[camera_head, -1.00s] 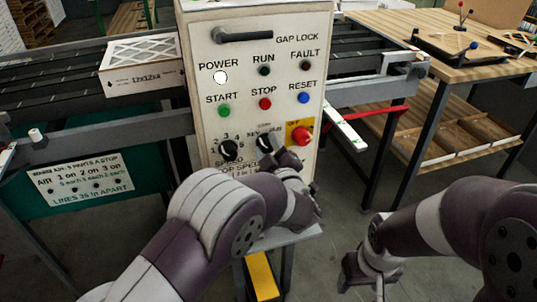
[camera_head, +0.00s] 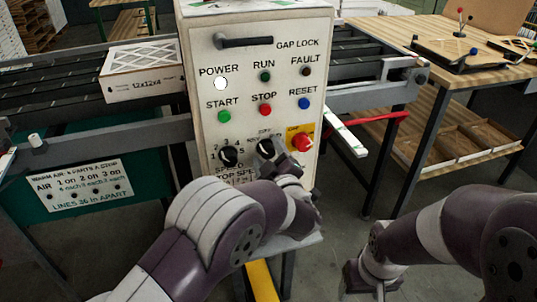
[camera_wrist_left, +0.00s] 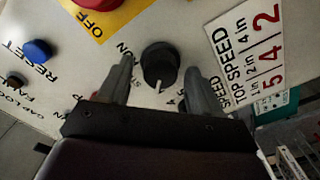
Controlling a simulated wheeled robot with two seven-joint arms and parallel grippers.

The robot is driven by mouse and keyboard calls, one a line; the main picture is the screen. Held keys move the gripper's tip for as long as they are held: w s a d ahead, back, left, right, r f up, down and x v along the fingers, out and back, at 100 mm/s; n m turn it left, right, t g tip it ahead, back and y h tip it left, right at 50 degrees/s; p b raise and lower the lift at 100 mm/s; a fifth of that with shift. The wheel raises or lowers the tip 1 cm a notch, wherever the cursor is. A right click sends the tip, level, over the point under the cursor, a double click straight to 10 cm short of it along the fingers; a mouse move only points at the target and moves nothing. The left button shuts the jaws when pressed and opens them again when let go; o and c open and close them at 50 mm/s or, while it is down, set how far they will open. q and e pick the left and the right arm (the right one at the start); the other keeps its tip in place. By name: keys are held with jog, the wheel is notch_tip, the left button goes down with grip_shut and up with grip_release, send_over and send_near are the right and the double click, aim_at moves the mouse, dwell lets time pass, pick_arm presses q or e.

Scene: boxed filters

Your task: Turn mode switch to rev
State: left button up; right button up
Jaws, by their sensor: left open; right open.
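The mode switch is a black round knob (camera_wrist_left: 160,65) on the control panel (camera_head: 325,60), partly seen in the head view (camera_head: 264,146) between the speed knob (camera_head: 228,156) and the red OFF button (camera_head: 302,140). Its white pointer mark faces the bottom of the wrist view. My left gripper (camera_wrist_left: 158,66) is open, one finger on each side of the knob, with gaps visible. In the head view my left gripper (camera_head: 270,152) covers part of the switch and its labels. The REV label cannot be made out. My right gripper (camera_head: 366,282) hangs open and empty, low on the right.
START (camera_head: 224,116), STOP (camera_head: 265,110) and RESET (camera_head: 304,103) buttons sit above the knobs. A conveyor carries a boxed filter (camera_head: 140,70) at the left. A wooden workbench (camera_head: 465,70) stands at the right.

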pick_arm(q)
jog(key=v, duration=1.2)
jog(key=shift+s+b, duration=0.2)
jog(key=shift+b, duration=0.2)
jog(key=shift+r, duration=0.1)
jog(key=w+a+r+m+g+h+p, duration=0.2)
jog(key=w+a+m+g+h+p, duration=0.2)
jog(key=w+m+h+p, duration=0.15)
jog(key=s+a+f+m+g+h+p, duration=0.1)
jog(key=s+a+m+g+h+p, duration=0.15)
jog(key=s+a+m, duration=0.2)
jog(key=s+a+f+m+g+y+p, duration=0.2)
jog(key=s+a+f+m+g, duration=0.1)
jog(key=s+a+g, duration=0.6)
jog(key=s+a, duration=0.4)
jog(key=s, duration=0.4)
jog(key=shift+s+a, duration=0.15)
jog(key=shift+s, duration=0.2)
